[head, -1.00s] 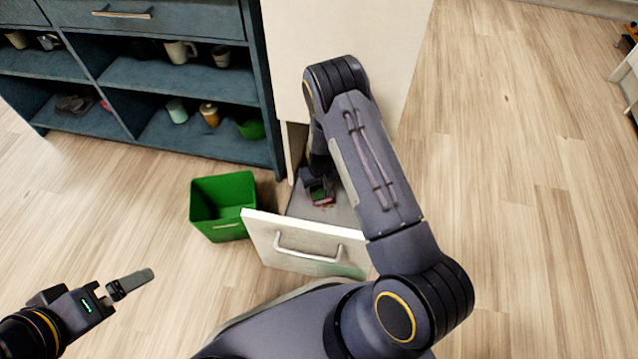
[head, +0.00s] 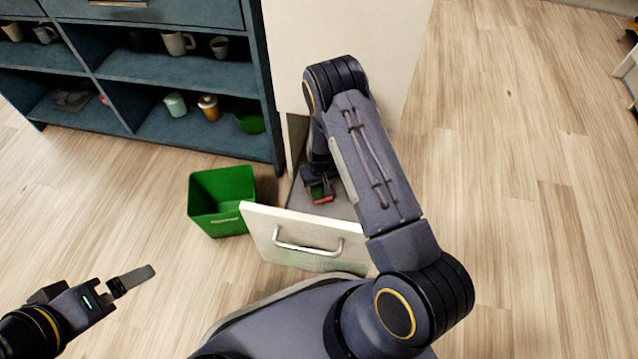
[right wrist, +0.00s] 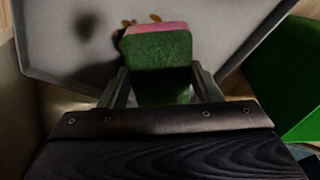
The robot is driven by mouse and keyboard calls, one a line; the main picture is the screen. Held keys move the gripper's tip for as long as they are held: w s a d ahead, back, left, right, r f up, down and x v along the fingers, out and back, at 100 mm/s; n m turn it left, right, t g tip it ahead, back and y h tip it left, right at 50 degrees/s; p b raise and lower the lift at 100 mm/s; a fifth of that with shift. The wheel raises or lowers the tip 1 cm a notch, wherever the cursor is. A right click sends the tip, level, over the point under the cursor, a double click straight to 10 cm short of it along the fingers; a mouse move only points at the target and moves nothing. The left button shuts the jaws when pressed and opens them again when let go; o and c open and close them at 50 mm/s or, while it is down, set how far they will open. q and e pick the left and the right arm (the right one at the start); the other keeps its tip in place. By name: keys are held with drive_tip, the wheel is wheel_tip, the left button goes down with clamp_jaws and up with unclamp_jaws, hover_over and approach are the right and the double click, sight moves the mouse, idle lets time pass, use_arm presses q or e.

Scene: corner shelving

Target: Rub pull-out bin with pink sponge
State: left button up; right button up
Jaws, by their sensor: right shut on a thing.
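The pull-out bin (head: 300,238) is a drawer with a white front and a bar handle, pulled out from a white cabinet. Its grey inside also shows in the right wrist view (right wrist: 75,50), with a dark smudge and small brown marks. My right gripper (head: 320,192) is inside the bin. It is shut on the pink sponge (right wrist: 158,52), which has a green side facing the wrist camera and a pink edge. I cannot tell whether the sponge touches the surface. My left gripper (head: 135,280) is away over the floor at lower left, empty; its jaw gap is not clear.
A green bin (head: 222,203) stands on the floor just left of the drawer front. Blue shelving (head: 190,140) with cups and a green bowl (head: 250,123) stands behind. The white cabinet (head: 345,40) rises behind the drawer. The wooden floor to the right is clear.

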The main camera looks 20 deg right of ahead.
drive_tip(key=shift+f+b, duration=0.8)
drive_tip(key=shift+f, duration=0.2)
drive_tip(key=shift+s+d+r, duration=0.1)
drive_tip(key=shift+s+d, duration=0.45)
drive_tip(key=shift+d, duration=0.15)
drive_tip(key=shift+s+d, duration=0.5)
drive_tip(key=shift+d, duration=0.2)
drive_tip(key=shift+f, duration=0.2)
drive_tip(key=shift+w+a+f+b, duration=0.1)
drive_tip(key=shift+w+a+b, duration=0.2)
drive_tip(key=shift+w+a, duration=0.4)
drive_tip(key=shift+w+a+b, duration=0.3)
drive_tip(key=shift+w+a, duration=0.05)
drive_tip(key=shift+a, duration=0.5)
drive_tip(key=shift+s+d+r, duration=0.1)
drive_tip(key=shift+s+d, duration=0.5)
drive_tip(key=shift+d, duration=0.2)
drive_tip(key=shift+s+d+r, duration=0.1)
drive_tip(key=shift+s+d, duration=0.45)
drive_tip(key=shift+d, duration=0.2)
drive_tip(key=shift+w+a+f, duration=0.1)
drive_tip(key=shift+w+a, duration=1.05)
drive_tip(key=shift+a, duration=0.3)
